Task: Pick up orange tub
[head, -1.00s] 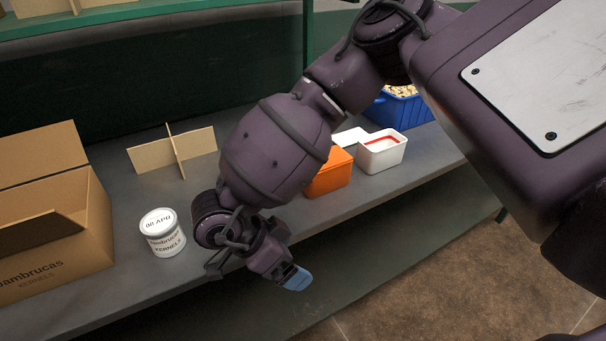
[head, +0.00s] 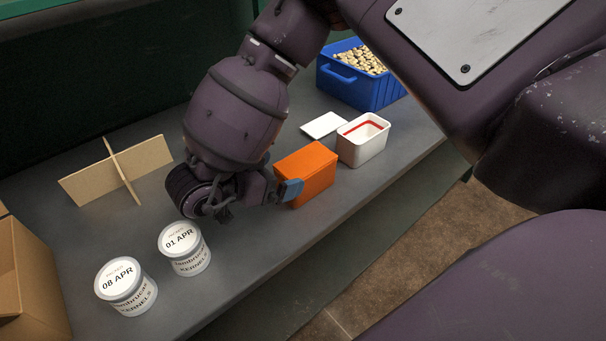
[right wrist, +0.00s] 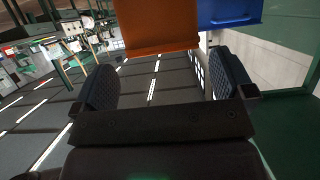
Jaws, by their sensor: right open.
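The orange tub (head: 309,172) is a closed-looking rectangular box standing on the grey shelf, just right of my right gripper in the head view. My right gripper (head: 284,190) is at the tub's near left side, with a blue-grey fingertip in front of it; I cannot tell whether they touch. In the right wrist view the two dark finger pads (right wrist: 165,82) are wide apart with nothing between them. The orange tub (right wrist: 158,24) shows there beyond the fingertips at the top. My left gripper is not in view.
A white tub with a red inner rim (head: 363,140) stands right of the orange tub, with a white lid (head: 323,125) behind. A blue crate (head: 358,88) of kernels is farther back. Two white tins (head: 185,249) (head: 126,287), a cardboard divider (head: 117,174) and a box (head: 28,285) are left.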

